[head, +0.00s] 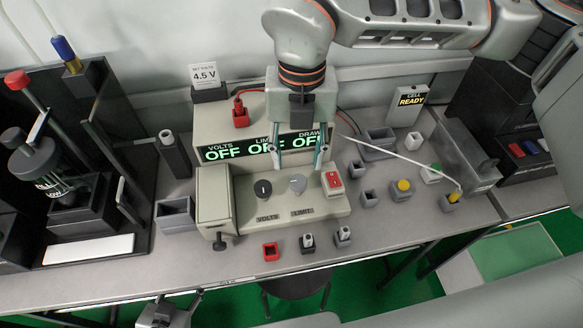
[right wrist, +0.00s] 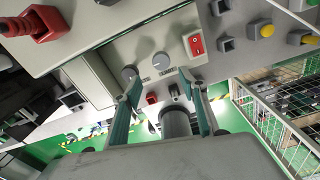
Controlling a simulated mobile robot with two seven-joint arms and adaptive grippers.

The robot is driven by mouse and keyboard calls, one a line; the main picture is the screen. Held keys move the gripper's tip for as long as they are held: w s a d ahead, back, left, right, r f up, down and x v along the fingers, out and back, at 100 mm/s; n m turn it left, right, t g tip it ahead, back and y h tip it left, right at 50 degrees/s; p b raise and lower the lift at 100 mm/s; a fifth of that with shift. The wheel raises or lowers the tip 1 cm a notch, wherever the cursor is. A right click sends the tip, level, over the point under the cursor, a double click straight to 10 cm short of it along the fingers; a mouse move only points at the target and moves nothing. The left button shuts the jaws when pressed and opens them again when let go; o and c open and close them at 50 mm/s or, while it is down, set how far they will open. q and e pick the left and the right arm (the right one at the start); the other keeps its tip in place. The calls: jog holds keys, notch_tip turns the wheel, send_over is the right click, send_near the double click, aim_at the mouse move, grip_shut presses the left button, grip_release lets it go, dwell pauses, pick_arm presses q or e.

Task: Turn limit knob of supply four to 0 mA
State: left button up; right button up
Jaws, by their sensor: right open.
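The power supply (head: 215,125) stands on the bench, its three displays, VOLTS, LIMIT and DRAW, all reading OFF. The grey limit knob (head: 297,184) is on its sloping front panel above the LIMIT label, right of the darker volts knob (head: 263,188). My right gripper (head: 298,163) is open and empty, fingers pointing down just above and behind the limit knob, not touching it as far as I can tell. In the right wrist view the limit knob (right wrist: 160,61) lies beyond the fingertips. My left gripper (head: 160,312) is at the bottom left, away from the supply; its jaws are unclear.
A red rocker switch (head: 332,182) sits right of the limit knob. A 4.5 V card (head: 204,75) stands behind. Several small sockets and a yellow button (head: 403,186) are to the right. A red socket (head: 270,251) and toggles lie in front. A thin white probe crosses at right.

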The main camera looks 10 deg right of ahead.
aim_at(299, 180)
jog(key=shift+w+d, duration=0.2)
jog(key=shift+d, duration=0.05)
notch_tip(299, 180, down, 8)
jog(key=shift+r+b, duration=0.15)
jog(key=shift+b, duration=0.25)
jog(key=c, duration=1.1)
